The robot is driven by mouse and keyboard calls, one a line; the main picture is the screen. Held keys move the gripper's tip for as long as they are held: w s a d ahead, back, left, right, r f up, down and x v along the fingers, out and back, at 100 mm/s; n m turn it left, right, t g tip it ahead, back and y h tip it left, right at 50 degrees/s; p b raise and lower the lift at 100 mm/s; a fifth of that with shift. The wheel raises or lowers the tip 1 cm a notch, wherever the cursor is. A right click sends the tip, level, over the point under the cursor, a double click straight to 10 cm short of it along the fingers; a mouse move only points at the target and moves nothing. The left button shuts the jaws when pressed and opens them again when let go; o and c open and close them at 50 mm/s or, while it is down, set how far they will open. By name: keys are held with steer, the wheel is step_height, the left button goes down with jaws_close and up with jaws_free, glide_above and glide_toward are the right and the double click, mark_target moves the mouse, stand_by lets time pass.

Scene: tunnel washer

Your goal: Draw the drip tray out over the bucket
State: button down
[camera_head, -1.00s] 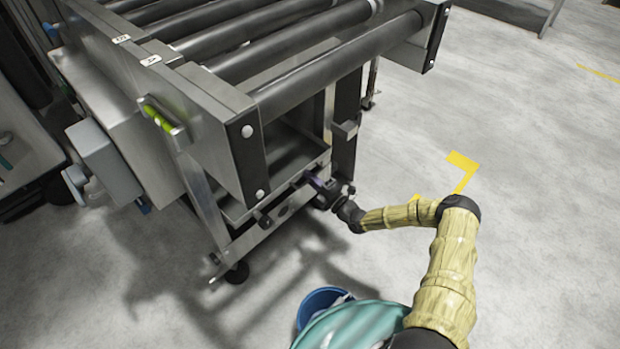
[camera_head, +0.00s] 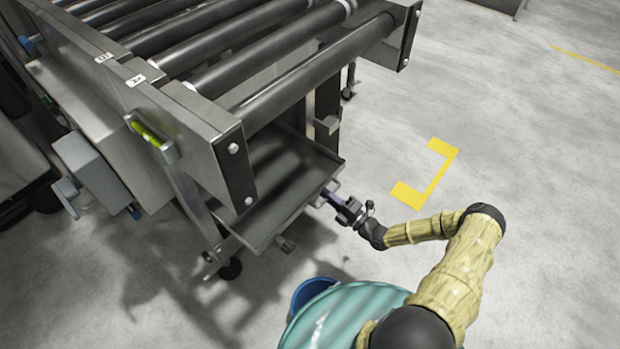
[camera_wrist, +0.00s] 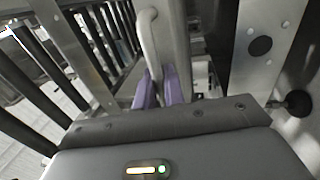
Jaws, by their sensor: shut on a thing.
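The drip tray (camera_head: 283,190) is a shallow grey metal tray under the roller conveyor, partly drawn out past the frame's front end. Its inner part is hidden beneath the rollers. My gripper (camera_head: 332,196) is at the tray's front edge, right of its middle. In the wrist view, its purple fingers (camera_wrist: 163,88) are shut on a pale grey handle (camera_wrist: 148,40). The blue bucket (camera_head: 311,290) stands on the floor in front of the tray, largely hidden behind my teal body. The tray's front edge appears short of the bucket in the head view.
The conveyor frame (camera_head: 190,120) with black rollers (camera_head: 310,65) stands over the tray. A grey box (camera_head: 93,165) hangs on its left side. Yellow floor marks (camera_head: 437,175) lie to the right on open concrete floor.

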steer(key=r+p+v, duration=0.1)
steer(key=r+v, duration=0.1)
steer(key=v, duration=1.3)
steer(key=shift+s+d+r, duration=0.25)
steer(key=shift+s+d, duration=0.05)
steer(key=c, duration=1.9)
jaws_free()
steer(key=shift+d, duration=0.1)
steer(key=shift+s, duration=0.1)
